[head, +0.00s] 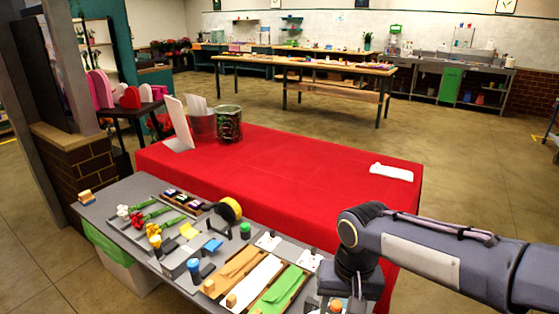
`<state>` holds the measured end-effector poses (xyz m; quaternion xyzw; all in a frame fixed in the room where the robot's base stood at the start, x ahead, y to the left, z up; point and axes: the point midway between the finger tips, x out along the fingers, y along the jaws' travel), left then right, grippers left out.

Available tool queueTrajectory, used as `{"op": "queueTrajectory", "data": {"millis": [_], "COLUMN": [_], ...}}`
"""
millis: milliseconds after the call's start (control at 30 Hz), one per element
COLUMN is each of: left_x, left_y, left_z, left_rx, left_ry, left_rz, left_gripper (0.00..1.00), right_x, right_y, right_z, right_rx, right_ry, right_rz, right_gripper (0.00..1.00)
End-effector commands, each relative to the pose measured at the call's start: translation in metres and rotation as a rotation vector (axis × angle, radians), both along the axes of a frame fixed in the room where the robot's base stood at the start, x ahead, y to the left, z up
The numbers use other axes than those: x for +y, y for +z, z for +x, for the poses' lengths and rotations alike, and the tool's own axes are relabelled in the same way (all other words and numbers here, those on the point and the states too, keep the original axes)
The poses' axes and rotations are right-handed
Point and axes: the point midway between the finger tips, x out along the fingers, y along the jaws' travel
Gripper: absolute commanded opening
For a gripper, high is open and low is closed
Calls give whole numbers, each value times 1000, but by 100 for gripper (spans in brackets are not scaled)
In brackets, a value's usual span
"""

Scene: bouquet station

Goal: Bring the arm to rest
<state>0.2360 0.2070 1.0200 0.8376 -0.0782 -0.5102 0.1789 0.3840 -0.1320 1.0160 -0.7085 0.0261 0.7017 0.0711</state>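My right arm (430,255) comes in from the right, bent over the right end of the grey work table (130,205). Its dark wrist block (352,282) points down near the bottom edge of the head view. The fingers are hidden or cut off there, so I cannot tell whether that gripper is open or holds anything. My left arm and gripper do not show.
Red, white and yellow flowers (137,217) lie at the grey table's left. Wrapping sheets in tan, white and green (277,289) lie near my wrist. Behind is a red-covered table (290,175) with a green patterned vase (229,123) and a white cloth (391,172); its middle is clear.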

Motion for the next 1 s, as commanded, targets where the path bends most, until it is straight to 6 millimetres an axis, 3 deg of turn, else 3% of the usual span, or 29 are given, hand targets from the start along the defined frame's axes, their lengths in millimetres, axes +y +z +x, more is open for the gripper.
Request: {"op": "queueTrajectory", "data": {"millis": [33,200,400,500,700,1000], "left_x": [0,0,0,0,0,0], "left_y": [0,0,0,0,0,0], "left_z": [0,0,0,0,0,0], "left_rx": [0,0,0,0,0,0], "left_ry": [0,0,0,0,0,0], "left_rz": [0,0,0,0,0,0], "left_gripper": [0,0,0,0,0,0], "right_x": [-15,-52,-71,-73,-73,-73], "right_y": [6,17,15,10,4,4], "right_z": [-11,-62,-117,-134,-148,-148], "right_rx": [-21,-140,-330,-406,-477,-479], "right_ry": [-13,-15,-22,-26,-24,-24], "right_rz": [50,207,284,285,271,271], "right_gripper": [49,49,49,49,49,49]}}
